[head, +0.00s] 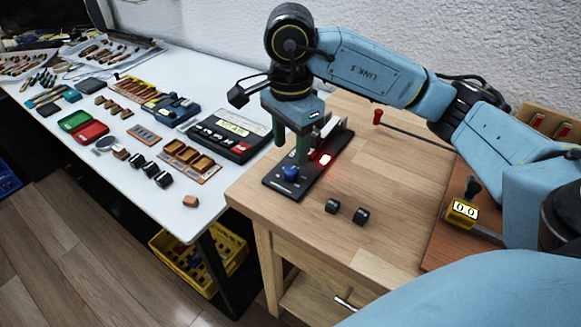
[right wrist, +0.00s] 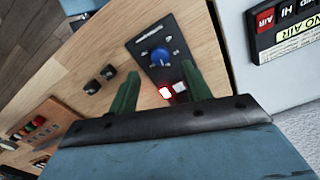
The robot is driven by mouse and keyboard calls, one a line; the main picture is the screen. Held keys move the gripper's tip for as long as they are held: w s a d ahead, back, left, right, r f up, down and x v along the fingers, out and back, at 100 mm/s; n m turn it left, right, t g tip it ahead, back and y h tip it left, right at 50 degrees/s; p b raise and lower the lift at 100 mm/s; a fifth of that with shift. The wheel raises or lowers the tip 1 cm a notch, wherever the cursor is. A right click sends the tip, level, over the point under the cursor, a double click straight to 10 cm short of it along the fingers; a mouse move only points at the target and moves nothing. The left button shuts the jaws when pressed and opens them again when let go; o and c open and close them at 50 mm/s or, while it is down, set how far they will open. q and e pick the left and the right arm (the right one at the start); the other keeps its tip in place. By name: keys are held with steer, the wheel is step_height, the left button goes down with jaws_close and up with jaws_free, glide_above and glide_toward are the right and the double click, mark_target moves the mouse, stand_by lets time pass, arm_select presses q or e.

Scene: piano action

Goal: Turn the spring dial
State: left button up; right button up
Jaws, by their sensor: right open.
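The spring dial is a blue knob (head: 291,173) on a black panel (head: 283,187) that lies on the wooden bench. In the right wrist view the blue knob (right wrist: 160,57) sits ahead of the fingertips, with pale markings around it on the panel (right wrist: 148,42). My right gripper (head: 290,158) points down over the panel, its green fingers apart. It also shows in the right wrist view (right wrist: 161,78), with nothing between the fingers. A red lit block (head: 325,159) is on the panel beside the gripper. I cannot tell whether a finger touches the knob. My left gripper is not in view.
Two small black blocks (head: 347,211) lie on the wooden bench (head: 390,190) near the panel. A yellow gauge reading 0.0 (head: 462,212) stands at the right. A white table (head: 215,195) with a keypad device (head: 228,134) and several parts is at the left.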

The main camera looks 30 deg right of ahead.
mark_target(291, 169)
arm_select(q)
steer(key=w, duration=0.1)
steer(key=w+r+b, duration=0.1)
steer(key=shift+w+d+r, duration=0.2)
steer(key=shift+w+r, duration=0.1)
arm_select(e)
step_height(291, 169, down, 6)
steer(key=shift+r, duration=0.15)
steer(key=c, duration=1)
steer(key=shift+m, duration=1.4)
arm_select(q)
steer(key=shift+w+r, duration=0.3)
arm_select(e)
steer(key=o, duration=1)
